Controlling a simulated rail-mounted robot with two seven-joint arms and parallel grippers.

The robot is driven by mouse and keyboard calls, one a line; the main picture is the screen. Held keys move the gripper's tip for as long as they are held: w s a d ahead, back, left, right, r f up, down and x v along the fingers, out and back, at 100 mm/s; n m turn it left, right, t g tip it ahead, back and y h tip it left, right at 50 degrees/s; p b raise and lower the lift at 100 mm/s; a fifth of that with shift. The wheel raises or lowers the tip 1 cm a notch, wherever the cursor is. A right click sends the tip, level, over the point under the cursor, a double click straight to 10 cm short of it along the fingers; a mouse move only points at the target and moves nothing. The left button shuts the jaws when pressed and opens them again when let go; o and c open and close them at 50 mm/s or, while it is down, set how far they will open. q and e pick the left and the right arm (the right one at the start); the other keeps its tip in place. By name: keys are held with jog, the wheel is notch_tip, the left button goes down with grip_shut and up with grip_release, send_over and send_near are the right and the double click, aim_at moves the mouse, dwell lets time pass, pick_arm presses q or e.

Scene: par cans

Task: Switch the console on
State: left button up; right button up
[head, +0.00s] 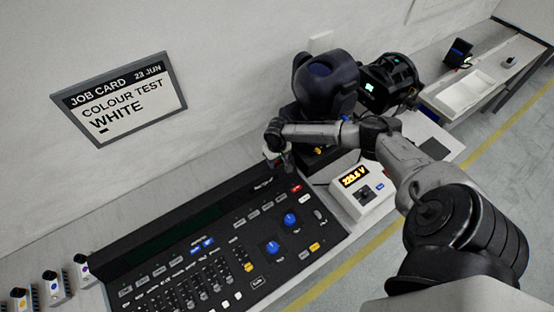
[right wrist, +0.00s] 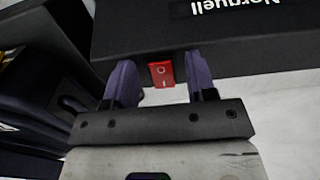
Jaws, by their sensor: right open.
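The console (head: 215,245) is a wide black desk with faders, blue knobs and a dark display strip (head: 175,235). In the right wrist view, its black back (right wrist: 130,30) carries the upside-down word "Norquell". A red rocker switch (right wrist: 161,74) marked with a circle and a line sits at the edge of that back. My right gripper (right wrist: 161,80) is open, with a purple finger on each side of the switch; I cannot tell if either finger touches it. In the head view, my right gripper (head: 279,160) is at the console's far right back corner. My left gripper is not in view.
A white box with a lit voltage readout (head: 355,178) stands right of the console. Black stage lamps (head: 325,85) stand behind my right arm. A job card (head: 120,98) reading "COLOUR TEST WHITE" hangs on the wall. Several small white devices (head: 52,287) stand at the left.

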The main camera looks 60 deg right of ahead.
jog(key=c, duration=0.9)
jog(key=shift+w+r+g+p, duration=0.1)
jog(key=shift+w+g+p, duration=0.1)
jog(key=shift+g+p, duration=0.15)
jog(key=shift+w+d+g+y, duration=0.1)
jog(key=shift+w+g+y, duration=0.05)
jog(key=shift+g+y, duration=0.55)
jog(key=shift+d+g+b, duration=0.1)
jog(key=shift+g+b, duration=0.2)
jog(key=shift+g, duration=0.15)
jog(key=o, duration=0.7)
jog(key=shift+c, duration=0.2)
jog(key=shift+o, duration=1.2)
